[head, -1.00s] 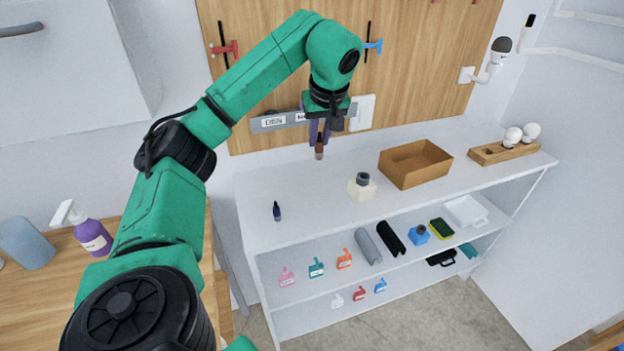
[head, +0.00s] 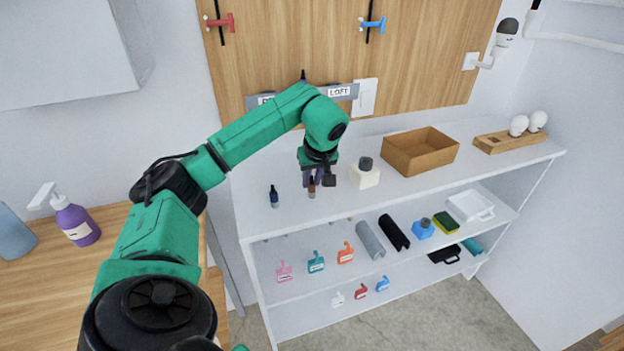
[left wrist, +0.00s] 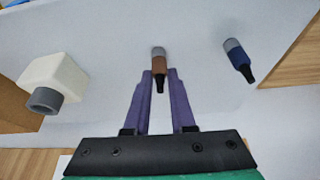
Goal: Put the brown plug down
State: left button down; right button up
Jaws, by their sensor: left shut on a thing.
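The brown plug (head: 311,187) is a small brown cylinder with a dark tip, low over or on the white shelf top (head: 350,208); I cannot tell if it touches. My left gripper (head: 313,180) is shut on it from above. In the left wrist view the brown plug (left wrist: 159,68) sits between the purple fingertips (left wrist: 160,75), its grey end pointing away and its dark tip towards the palm. My right gripper is not in view.
A dark blue plug (head: 274,197) stands left of the brown one. A cream block with a dark round top (head: 364,178) stands to the right, close to the gripper. A cardboard box (head: 420,150) and a wooden holder with white bulbs (head: 510,141) stand farther right. The front strip is clear.

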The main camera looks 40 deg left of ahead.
pick_arm(q)
jog(key=c, duration=0.8)
grip_release()
jog(key=shift+o, duration=0.2)
jog(key=p+v, duration=0.3)
jog(key=v, duration=0.9)
jog(key=shift+d, duration=0.1)
